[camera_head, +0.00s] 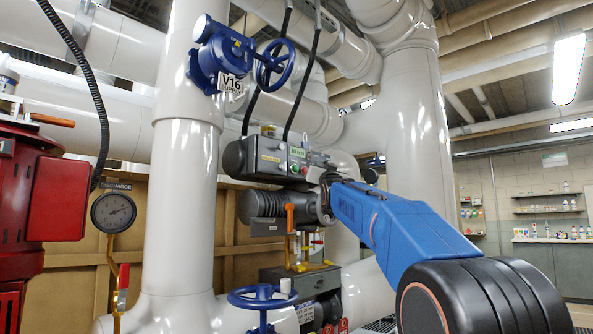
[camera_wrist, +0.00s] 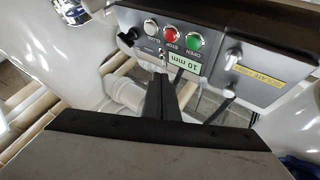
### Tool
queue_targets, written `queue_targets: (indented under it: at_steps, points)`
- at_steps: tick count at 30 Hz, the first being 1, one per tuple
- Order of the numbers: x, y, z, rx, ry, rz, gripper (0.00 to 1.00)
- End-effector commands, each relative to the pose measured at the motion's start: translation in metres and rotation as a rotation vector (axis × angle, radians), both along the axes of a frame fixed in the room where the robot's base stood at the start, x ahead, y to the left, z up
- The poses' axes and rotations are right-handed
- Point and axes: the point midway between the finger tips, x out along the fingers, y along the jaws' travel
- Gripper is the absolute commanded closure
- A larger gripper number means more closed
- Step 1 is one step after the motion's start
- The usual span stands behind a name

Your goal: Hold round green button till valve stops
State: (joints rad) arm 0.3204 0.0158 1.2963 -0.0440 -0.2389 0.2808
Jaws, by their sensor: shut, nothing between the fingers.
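The round green button (camera_wrist: 195,41), marked OPEN, sits on the valve actuator's control panel in the wrist view. A red STOP button (camera_wrist: 172,35) and a white button (camera_wrist: 151,27) are beside it. My gripper (camera_wrist: 167,79) is shut and empty, its fingertips pointing at the panel below the button row in the picture. The tips do not cover the green button; I cannot tell their exact distance from the panel. In the head view, my gripper (camera_head: 322,180) is at the right end of the dark grey actuator (camera_head: 252,158).
A "10 mm" label (camera_wrist: 181,67) and a small toggle (camera_wrist: 163,54) are near the buttons. Large white pipes surround the actuator. A blue valve marked V16 (camera_head: 222,62) is above, a blue handwheel (camera_head: 262,297) below, and a discharge gauge (camera_head: 113,211) at left.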

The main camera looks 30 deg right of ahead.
Motion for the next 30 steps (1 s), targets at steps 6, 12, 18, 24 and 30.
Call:
queue_targets:
  at_steps: [6, 12, 18, 24, 30]
  points:
    - [0.026, 0.01, -0.001, 0.001, 0.0, 0.003, 1.0]
    - [0.048, 0.018, -0.001, 0.0, 0.001, 0.003, 1.0]
    - [0.064, 0.023, -0.001, 0.001, 0.001, 0.002, 1.0]
    - [0.071, 0.026, -0.001, 0.0, 0.001, 0.001, 1.0]
    - [0.071, 0.026, -0.001, -0.001, 0.001, 0.0, 1.0]
